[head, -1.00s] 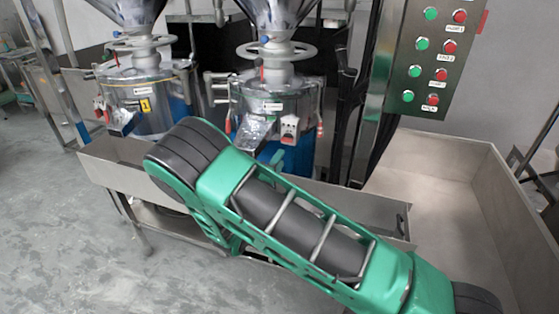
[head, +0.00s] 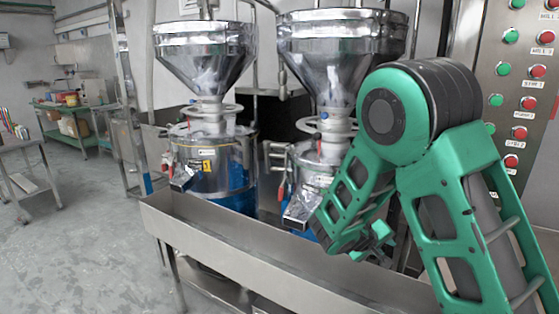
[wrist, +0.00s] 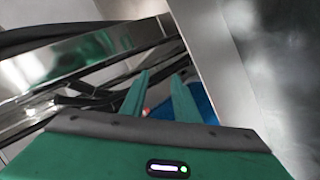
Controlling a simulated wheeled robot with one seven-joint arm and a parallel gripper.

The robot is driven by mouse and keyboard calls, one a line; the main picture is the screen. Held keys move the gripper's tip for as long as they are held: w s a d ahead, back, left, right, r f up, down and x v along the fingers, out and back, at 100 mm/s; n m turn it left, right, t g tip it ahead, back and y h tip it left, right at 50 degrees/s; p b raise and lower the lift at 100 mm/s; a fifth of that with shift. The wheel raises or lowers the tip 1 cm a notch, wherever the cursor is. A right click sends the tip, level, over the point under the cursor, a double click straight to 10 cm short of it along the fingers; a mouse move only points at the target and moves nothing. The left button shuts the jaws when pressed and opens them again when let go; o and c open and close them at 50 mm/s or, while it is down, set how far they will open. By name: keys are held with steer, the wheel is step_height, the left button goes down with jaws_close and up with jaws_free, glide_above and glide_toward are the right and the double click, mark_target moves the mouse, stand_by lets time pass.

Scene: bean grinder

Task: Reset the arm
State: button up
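My green arm (head: 480,200) is bent at a large elbow on the right of the head view, with its forearm angled down to the left. My gripper (head: 375,238) hangs above the steel trough, in front of the right grinder, partly hidden by my own links. In the wrist view the gripper (wrist: 160,78) shows two green fingers with a gap between them, and nothing is held.
A long steel trough (head: 210,225) runs below the arm. Behind it stand the left grinder (head: 205,160) and right grinder (head: 315,170), each with a funnel hopper. A button panel (head: 505,75) is at right. Open floor (head: 80,250) lies at left.

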steer(key=s+a+r+m+g+y, duration=0.15)
steer(key=s+r+y, duration=0.25)
steer(key=s+r, duration=0.5)
steer(key=s+a+r+m+g+y, duration=0.15)
steer(key=s+r+y, duration=0.25)
steer(key=s, duration=1)
steer(key=s+d+f+m+g, duration=0.1)
steer(key=s+d+m+g, duration=0.1)
steer(key=s+d, duration=0.4)
steer(key=s+d+m+g, duration=0.1)
steer(key=s+d+m, duration=0.3)
steer(key=s, duration=0.6)
steer(key=shift+s+d+f+g, duration=0.3)
steer(key=shift+d+f+g, duration=0.1)
steer(key=shift+d, duration=0.45)
steer(key=shift+w+f, duration=0.25)
steer(key=shift+w, duration=0.4)
